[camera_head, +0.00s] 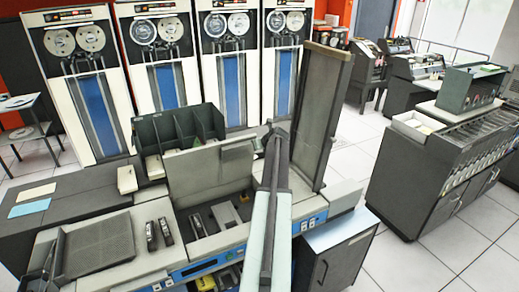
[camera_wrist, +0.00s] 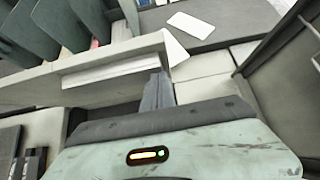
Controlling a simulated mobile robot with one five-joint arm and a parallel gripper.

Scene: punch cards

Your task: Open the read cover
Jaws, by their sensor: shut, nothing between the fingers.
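A grey cover panel (camera_head: 210,170) stands raised and tilted back behind an open bay (camera_head: 215,218) in the middle of the card machine. I take it to be the read cover. A second, taller cover panel (camera_head: 322,115) stands upright to its right. My arm rises in front of the machine, and my gripper is near the right edge of the first panel in the head view. In the wrist view my gripper (camera_wrist: 157,92) has its dark fingers together, empty, close to a long pale panel edge (camera_wrist: 100,70). I cannot tell whether they touch it.
Dark green card stackers (camera_head: 180,130) stand behind the raised panel. A ribbed tray (camera_head: 98,245) lies at the machine's left. Tape cabinets (camera_head: 225,65) line the back. Another machine (camera_head: 440,165) stands at right, with clear floor (camera_head: 355,160) between.

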